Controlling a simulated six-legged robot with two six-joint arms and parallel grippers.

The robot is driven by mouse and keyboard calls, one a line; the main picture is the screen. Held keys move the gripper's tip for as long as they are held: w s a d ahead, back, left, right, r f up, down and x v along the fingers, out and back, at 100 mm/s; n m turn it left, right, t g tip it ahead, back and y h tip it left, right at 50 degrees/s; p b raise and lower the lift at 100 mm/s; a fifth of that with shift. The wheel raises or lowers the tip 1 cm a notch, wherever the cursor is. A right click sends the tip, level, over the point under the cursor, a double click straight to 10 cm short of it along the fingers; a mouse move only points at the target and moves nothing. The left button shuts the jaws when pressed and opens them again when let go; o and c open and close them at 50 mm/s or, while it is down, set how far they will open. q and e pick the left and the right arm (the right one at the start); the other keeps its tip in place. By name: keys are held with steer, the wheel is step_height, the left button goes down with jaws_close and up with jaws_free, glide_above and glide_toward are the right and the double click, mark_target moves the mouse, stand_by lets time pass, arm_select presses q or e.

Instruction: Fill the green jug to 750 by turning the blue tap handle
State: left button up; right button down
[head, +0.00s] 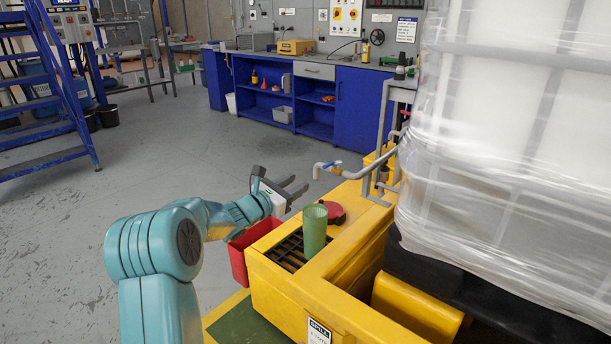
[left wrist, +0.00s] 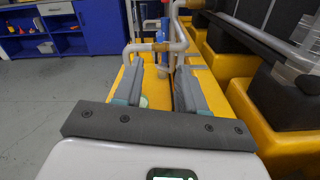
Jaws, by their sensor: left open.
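The translucent green jug (head: 314,228) stands upright on the black grate (head: 287,252) of the yellow spill unit. Its level marks and contents cannot be made out. The blue tap handle (head: 332,165) sits on a grey pipe whose spout ends above and slightly beyond the jug. I cannot tell whether water runs. My left gripper (head: 294,186) is open and empty, left of the spout and apart from the handle. In the left wrist view its two fingers (left wrist: 160,76) point toward the grey pipes (left wrist: 150,48). My right gripper is not in view.
A red bin (head: 246,262) hangs at the unit's left side. A red round item (head: 332,212) lies behind the jug. The wrapped white tank (head: 510,130) blocks the right. Blue cabinets (head: 358,108) stand at the back. The grey floor (head: 170,160) at left is clear.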

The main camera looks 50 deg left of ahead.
arm_select(q)
steer(key=p, duration=0.1)
glide_toward(331, 163)
steer(key=shift+w+a+f+p, duration=0.1)
steer(key=shift+w+a+p, duration=0.15)
steer(key=shift+w, duration=0.35)
steer(key=shift+w+a+f+p, duration=0.1)
steer(key=shift+w+a+p, duration=0.15)
steer(key=shift+w, duration=0.3)
steer(key=shift+w+a+r+p, duration=0.15)
steer(key=shift+w+p, duration=0.65)
steer(key=shift+w, duration=0.45)
steer(key=w+p, duration=0.2)
steer(key=shift+w+a, duration=0.25)
steer(key=shift+w, duration=0.05)
steer(key=w+p, duration=0.2)
steer(key=shift+a+p, duration=0.25)
steer(key=shift+p, duration=0.1)
steer(key=shift+w+p, duration=0.35)
steer(key=shift+w, duration=0.1)
jaws_close()
